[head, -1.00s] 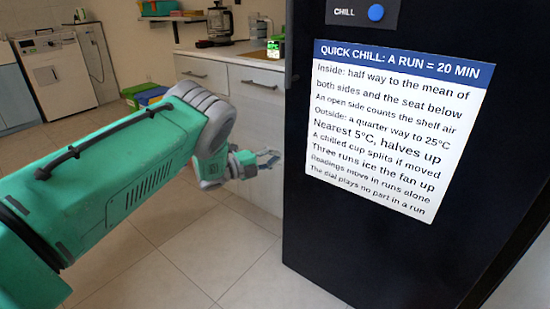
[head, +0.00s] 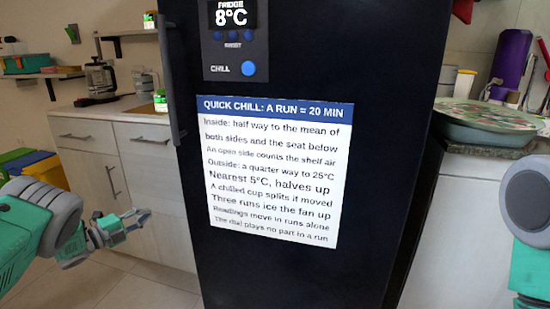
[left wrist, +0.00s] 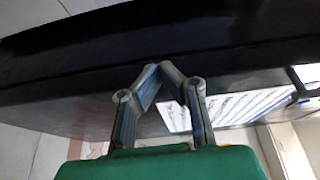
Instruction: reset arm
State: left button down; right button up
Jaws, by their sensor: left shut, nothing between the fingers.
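My left gripper (head: 140,216) is at the left of the head view, in front of the pale cabinets and a little left of the black fridge (head: 370,90). Its fingers are shut with nothing between them. In the left wrist view my left gripper (left wrist: 160,70) shows its fingertips together, in front of the dark fridge surface (left wrist: 225,40). I cannot tell how far the tips are from it. My right arm (head: 532,205) shows only as a grey and green part at the right edge; its gripper is out of view.
The fridge has a panel reading 8°C with a blue CHILL button (head: 248,68), a white QUICK CHILL notice (head: 270,175) and a handle (head: 170,85). A counter (head: 85,112) with a coffee maker stands left. A plate (head: 487,116) lies on the right counter. Floor shows at lower left.

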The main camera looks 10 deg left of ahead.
pick_arm(q)
jog(key=s+d+f+n+g+y+p, duration=0.35)
jog(key=s+d+f+n, duration=0.2)
jog(key=s+n, duration=0.4)
jog(key=s+d+f+n+g+y+p, duration=0.35)
jog(key=s+d+f+n+y, duration=0.2)
jog(key=s+n, duration=0.35)
jog(key=s+d+r+n+g+p, duration=0.1)
jog(key=s+d+g, duration=0.1)
jog(key=s, duration=0.8)
jog(key=s+d+r+n+g+p, duration=0.1)
jog(key=s+d+r+n+g, duration=0.1)
jog(key=s+d, duration=0.3)
jog(key=s+d+r+n+g+p, duration=0.1)
jog(key=s+d+r+g+p, duration=0.1)
jog(key=s, duration=1.2)
jog(key=shift+s+d+r+g, duration=0.15)
jog(key=shift+s+d+g, duration=0.2)
jog(key=shift+d+g, duration=0.6)
jog(key=shift+w+a, duration=0.1)
